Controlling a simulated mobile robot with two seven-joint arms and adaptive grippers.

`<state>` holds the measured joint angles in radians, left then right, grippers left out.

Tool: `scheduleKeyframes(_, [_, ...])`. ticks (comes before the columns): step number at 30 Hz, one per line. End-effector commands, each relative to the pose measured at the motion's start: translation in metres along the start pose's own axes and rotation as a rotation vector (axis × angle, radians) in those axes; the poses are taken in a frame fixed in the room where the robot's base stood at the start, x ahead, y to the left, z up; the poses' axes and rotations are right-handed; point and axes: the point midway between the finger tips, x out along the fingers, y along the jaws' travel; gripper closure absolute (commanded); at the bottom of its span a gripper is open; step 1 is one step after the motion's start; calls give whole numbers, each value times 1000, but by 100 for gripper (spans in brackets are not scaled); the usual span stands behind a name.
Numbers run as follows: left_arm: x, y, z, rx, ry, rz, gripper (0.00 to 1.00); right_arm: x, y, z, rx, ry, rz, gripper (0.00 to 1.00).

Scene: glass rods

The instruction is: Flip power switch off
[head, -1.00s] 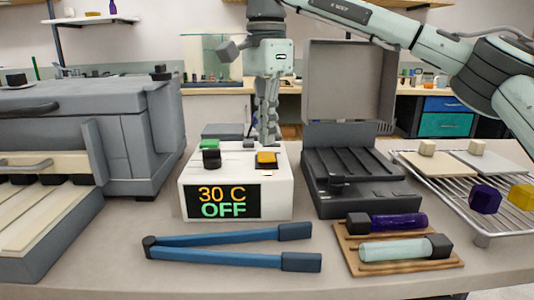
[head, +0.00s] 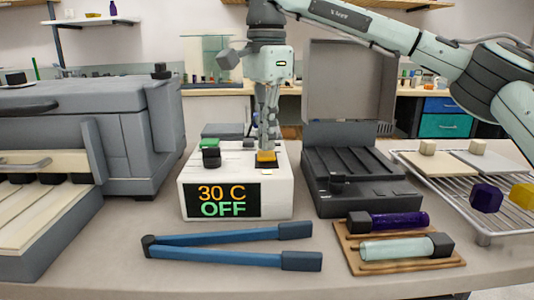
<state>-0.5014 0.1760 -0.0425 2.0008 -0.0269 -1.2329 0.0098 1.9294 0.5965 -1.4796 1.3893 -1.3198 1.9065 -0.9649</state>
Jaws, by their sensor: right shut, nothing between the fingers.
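A white control box (head: 275,203) stands in the middle of the bench. Its black display (head: 222,201) reads 30 C and OFF. An orange power switch (head: 266,156) sits on its top at the right, and a green button (head: 209,143) with a black knob (head: 211,158) is at the left. My right gripper (head: 267,148) points straight down over the orange switch, shut and empty. Its fingertips are at the switch and hide its back part; I cannot tell whether they touch it. My left gripper is not in view.
A grey furnace (head: 90,125) stands at the left. A dark open-lidded case (head: 360,180) stands right of the box. Blue tongs (head: 225,238) lie in front, beside a wooden tray (head: 400,266) with two glass rods. A wire rack (head: 480,220) is at far right.

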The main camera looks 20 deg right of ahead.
Motion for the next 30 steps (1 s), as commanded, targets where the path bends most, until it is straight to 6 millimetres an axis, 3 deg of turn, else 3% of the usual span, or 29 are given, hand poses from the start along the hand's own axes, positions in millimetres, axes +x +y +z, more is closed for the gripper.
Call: scheduleKeyframes(30, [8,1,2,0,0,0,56,16,0,0,0,0,1,100])
